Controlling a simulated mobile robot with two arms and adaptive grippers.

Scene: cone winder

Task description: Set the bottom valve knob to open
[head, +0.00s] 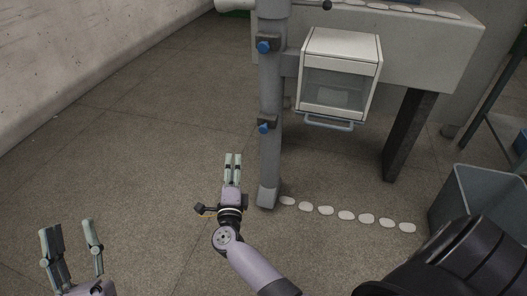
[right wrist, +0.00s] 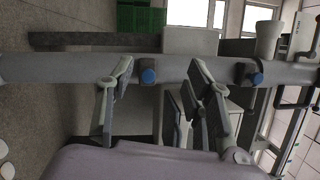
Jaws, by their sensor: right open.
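A grey vertical pipe (head: 271,100) carries two blue knobs on dark mounts. The bottom valve knob (head: 264,127) is on the lower part of the pipe, and the top knob (head: 263,46) is above it. My right gripper (head: 233,160) is open and empty, below and left of the bottom knob in the head view. In the sideways right wrist view the bottom knob (right wrist: 148,76) appears between the fingers (right wrist: 165,82), nearer the left one. I see no contact; the knob's setting is unclear. My left gripper (head: 71,236) is open and empty at lower left.
White oval pieces (head: 346,216) lie in a row on the floor. A grey bin (head: 480,200) stands at right. The floor at left is clear.

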